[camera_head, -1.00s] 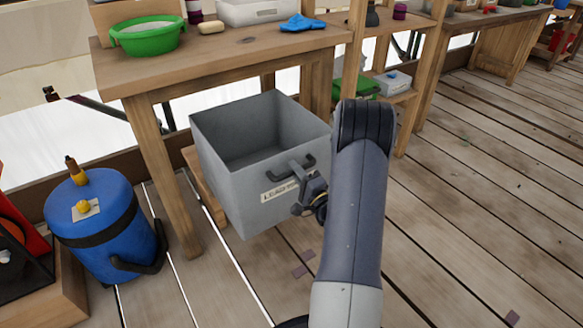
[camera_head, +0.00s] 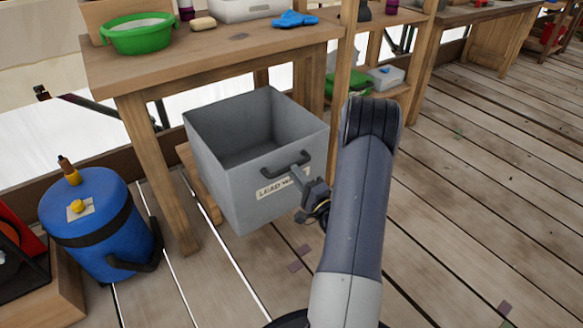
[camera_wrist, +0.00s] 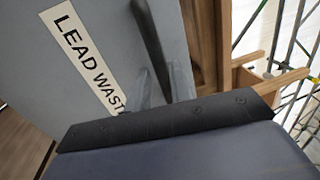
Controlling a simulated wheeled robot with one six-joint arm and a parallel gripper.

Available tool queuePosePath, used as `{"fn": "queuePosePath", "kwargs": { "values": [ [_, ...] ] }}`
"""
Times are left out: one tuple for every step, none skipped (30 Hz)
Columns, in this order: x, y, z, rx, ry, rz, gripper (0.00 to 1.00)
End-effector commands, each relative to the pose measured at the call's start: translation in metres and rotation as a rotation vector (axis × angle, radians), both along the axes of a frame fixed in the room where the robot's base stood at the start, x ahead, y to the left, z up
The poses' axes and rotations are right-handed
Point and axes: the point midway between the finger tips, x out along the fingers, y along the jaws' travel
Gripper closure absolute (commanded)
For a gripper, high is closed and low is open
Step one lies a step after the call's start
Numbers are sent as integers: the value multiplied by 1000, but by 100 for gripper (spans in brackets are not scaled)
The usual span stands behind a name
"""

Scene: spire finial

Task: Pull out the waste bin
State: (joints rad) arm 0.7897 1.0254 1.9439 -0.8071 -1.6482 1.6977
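My gripper (camera_head: 297,176) is in front of the handle's right part and covers some of the label. In the wrist view the handle (camera_wrist: 148,38) runs down toward my fingers (camera_wrist: 160,90), which look spread apart with a gap between them. Whether they touch the handle is hard to tell.
A blue drum (camera_head: 100,225) stands on the floor left of the bin, near the workbench (camera_head: 215,57) leg. A green basin (camera_head: 138,36) and a blue cloth (camera_head: 295,19) lie on the bench.

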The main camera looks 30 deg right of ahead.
Motion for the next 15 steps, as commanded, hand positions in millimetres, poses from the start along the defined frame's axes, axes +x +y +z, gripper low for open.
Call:
{"fn": "queuePosePath", "kwargs": {
  "values": [
    [-12,-2,-1,4,4,-5,79],
    [-19,-2,-2,5,4,-7,79],
    [-27,-3,-4,4,3,-6,79],
    [-32,-3,-5,3,3,-5,79],
    [-37,-3,-7,4,4,-5,79],
    [-44,-3,-8,4,3,-5,79],
    [-48,-3,-8,4,1,-5,79],
    [-52,-3,-10,3,2,-5,79],
    [-57,-3,-11,2,3,-4,79],
    [-60,-3,-12,2,3,-4,79],
    [-62,-3,-12,1,2,-3,79],
    [-65,-3,-13,1,2,-3,79],
    [-67,-3,-13,2,1,-3,79],
    [-68,-2,-13,1,1,-2,79],
    [-69,-2,-14,0,0,-1,79]
  ]
}}
